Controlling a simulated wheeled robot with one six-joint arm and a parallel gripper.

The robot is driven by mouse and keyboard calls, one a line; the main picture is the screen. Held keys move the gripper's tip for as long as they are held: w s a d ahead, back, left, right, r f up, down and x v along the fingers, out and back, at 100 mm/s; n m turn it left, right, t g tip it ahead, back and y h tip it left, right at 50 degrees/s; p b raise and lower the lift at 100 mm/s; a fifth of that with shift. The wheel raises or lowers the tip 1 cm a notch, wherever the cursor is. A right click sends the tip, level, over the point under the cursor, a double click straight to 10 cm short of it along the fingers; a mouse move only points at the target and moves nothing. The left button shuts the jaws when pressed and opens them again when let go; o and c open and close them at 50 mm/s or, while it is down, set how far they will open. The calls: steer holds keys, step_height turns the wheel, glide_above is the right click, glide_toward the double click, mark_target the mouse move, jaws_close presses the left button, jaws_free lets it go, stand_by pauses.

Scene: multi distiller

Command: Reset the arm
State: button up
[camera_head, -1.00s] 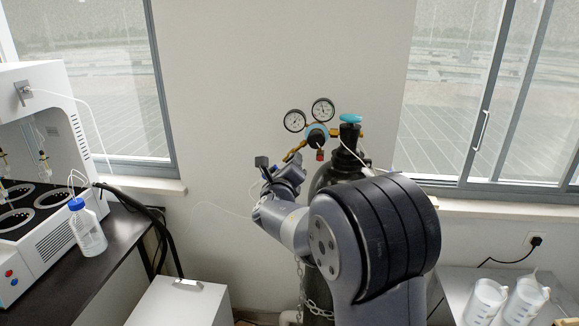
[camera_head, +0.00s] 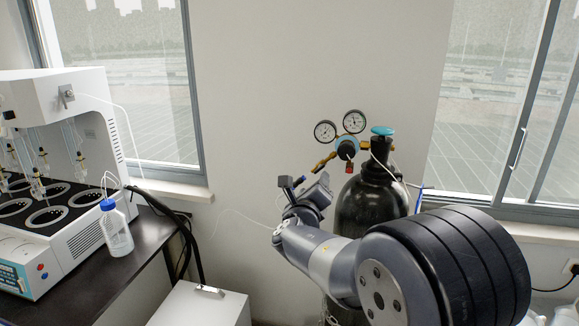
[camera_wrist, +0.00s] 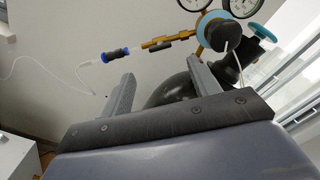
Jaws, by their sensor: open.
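My arm (camera_head: 330,262) reaches up from the lower right of the head view, its wrist end in front of the wall, just left of the gas cylinder. In the wrist view my gripper (camera_wrist: 161,82) has its two grey fingers spread wide apart, with nothing held between them. The dark gas cylinder (camera_head: 372,205) stands behind my arm, which hides part of its body. Its regulator with two round gauges (camera_head: 341,130) is at the top left of the cylinder. In the wrist view a blue and black tube fitting (camera_wrist: 116,55) lies beyond the fingers, apart from them.
A white distiller (camera_head: 70,170) stands on a dark bench at the left, with a blue-capped bottle (camera_head: 116,232) beside it. A white cabinet (camera_head: 200,306) is at the bottom. A thin white tube (camera_head: 240,216) hangs by the wall. Windows flank the bare wall.

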mark_target(319, 170)
steer(key=p+x, duration=0.2)
steer(key=x, duration=0.8)
steer(key=shift+f+p, duration=0.1)
steer(key=shift+p, duration=0.3)
